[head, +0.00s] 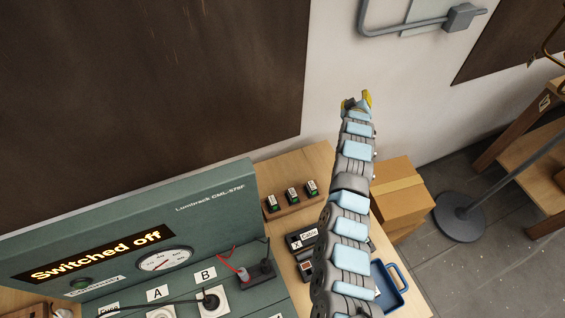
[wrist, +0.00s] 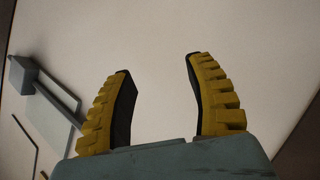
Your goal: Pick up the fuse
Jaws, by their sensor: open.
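My gripper (head: 357,101) is raised high in front of the pale wall, at the end of my upright arm. In the wrist view its two yellow-and-black fingers (wrist: 158,68) are spread apart with nothing between them. Three small dark blocks with green parts (head: 292,196) stand in a wooden rack on the table, well below my gripper. They may be fuses, but they are too small to be sure. A label that seems to read "Fuse" (head: 108,310) is cut off at the bottom edge, on the green test panel (head: 215,222).
The panel reads "Switched off" and has a dial (head: 165,260), sockets and cables. Dark boxes (head: 302,240) and a blue tray (head: 390,285) are partly behind my arm. A cardboard box (head: 398,190) and a round lamp base (head: 460,216) stand to the right.

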